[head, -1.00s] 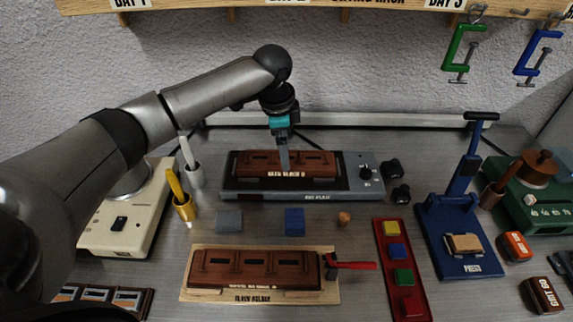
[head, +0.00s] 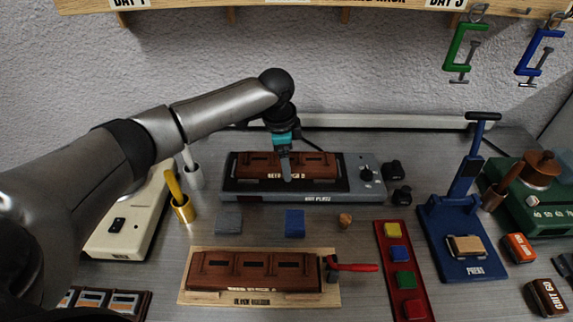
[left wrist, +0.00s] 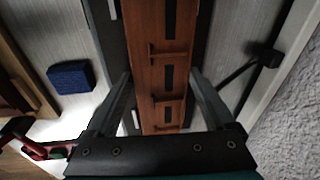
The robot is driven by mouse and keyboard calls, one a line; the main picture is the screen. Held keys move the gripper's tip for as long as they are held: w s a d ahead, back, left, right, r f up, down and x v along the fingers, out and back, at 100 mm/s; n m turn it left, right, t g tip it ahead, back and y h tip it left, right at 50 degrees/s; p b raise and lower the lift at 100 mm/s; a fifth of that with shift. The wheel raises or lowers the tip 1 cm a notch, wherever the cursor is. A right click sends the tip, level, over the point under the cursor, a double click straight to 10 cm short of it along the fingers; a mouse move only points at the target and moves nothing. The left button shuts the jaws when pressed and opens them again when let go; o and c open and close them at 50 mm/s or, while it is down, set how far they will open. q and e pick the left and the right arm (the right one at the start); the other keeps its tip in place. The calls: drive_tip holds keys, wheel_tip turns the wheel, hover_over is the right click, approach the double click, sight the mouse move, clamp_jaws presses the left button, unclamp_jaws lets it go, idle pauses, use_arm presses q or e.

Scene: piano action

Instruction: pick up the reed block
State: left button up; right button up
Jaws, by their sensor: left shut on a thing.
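The reed block (head: 315,165), a long brown wooden block with dark slots and a label on its front, sits on the grey hot plate (head: 340,191). Its slotted top fills the middle of the left wrist view (left wrist: 165,60). My left gripper (head: 286,173) comes down over the middle of the block and is shut on it, one finger on each long side. I cannot tell any gap under the block. The front finger hides part of its front face. My right gripper is not in view.
A similar brown block lies in the wooden holder (head: 190,298) in front. A blue block (head: 295,223), a grey block (head: 229,222) and a small wooden piece (head: 345,220) lie between. A gold cup (head: 183,209) stands left, a blue press (head: 462,262) right.

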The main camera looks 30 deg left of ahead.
use_arm(q)
drive_tip(key=c, duration=0.6)
drive_tip(key=shift+r, duration=0.1)
drive_tip(key=shift+c, duration=0.2)
